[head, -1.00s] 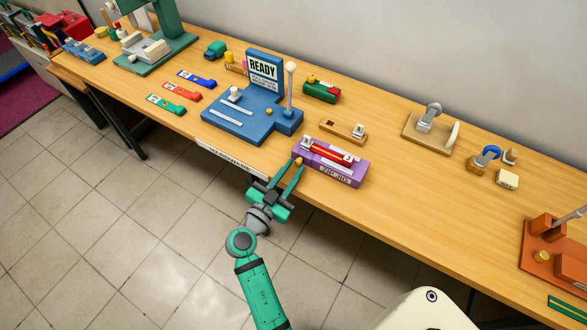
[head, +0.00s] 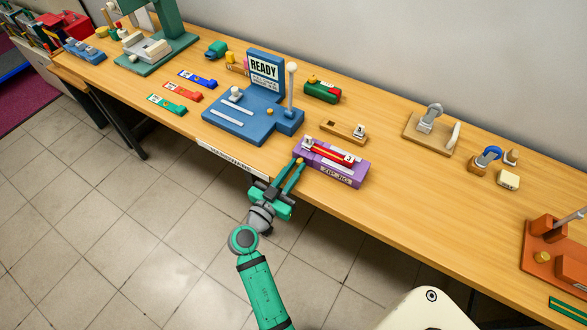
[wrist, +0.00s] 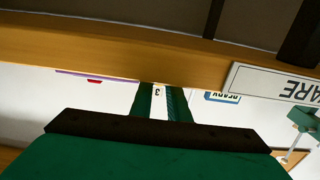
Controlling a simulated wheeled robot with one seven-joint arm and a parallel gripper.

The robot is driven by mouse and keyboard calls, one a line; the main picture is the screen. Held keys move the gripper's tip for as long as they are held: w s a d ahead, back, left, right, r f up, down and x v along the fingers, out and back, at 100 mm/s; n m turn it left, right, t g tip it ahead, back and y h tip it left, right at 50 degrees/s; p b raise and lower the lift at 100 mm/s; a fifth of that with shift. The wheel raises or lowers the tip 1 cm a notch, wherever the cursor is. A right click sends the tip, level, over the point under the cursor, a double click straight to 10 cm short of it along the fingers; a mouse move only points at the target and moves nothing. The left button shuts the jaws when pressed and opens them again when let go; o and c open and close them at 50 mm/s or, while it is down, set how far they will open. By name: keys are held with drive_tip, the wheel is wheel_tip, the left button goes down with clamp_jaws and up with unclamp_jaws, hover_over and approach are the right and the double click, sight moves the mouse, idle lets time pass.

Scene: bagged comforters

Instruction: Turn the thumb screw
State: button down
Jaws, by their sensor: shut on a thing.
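The purple jig (head: 334,172), with a red piece (head: 333,153) on top, sits at the table's front edge. A small brass thumb screw (head: 298,161) is at its left end. My gripper (head: 298,163) reaches up from in front of the table, with its green fingertips on either side of the screw, shut on it. In the wrist view, my fingers (wrist: 160,90) point away past the table edge. The screw is mostly hidden there. A white label with a 3 (wrist: 157,92) shows between the fingers.
A blue fixture (head: 250,122) with a READY sign (head: 265,66) and an upright white-knobbed lever stands left of the jig. A wooden block (head: 343,132) lies behind the jig. The table front (head: 400,232) to the right is clear.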

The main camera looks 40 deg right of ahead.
drive_tip(key=shift+n, duration=0.4)
drive_tip(key=c, duration=2)
unclamp_jaws()
drive_tip(key=v, duration=1)
drive_tip(key=shift+s+a, duration=0.2)
drive_tip(key=shift+a, duration=0.15)
drive_tip(key=shift+o, duration=0.5)
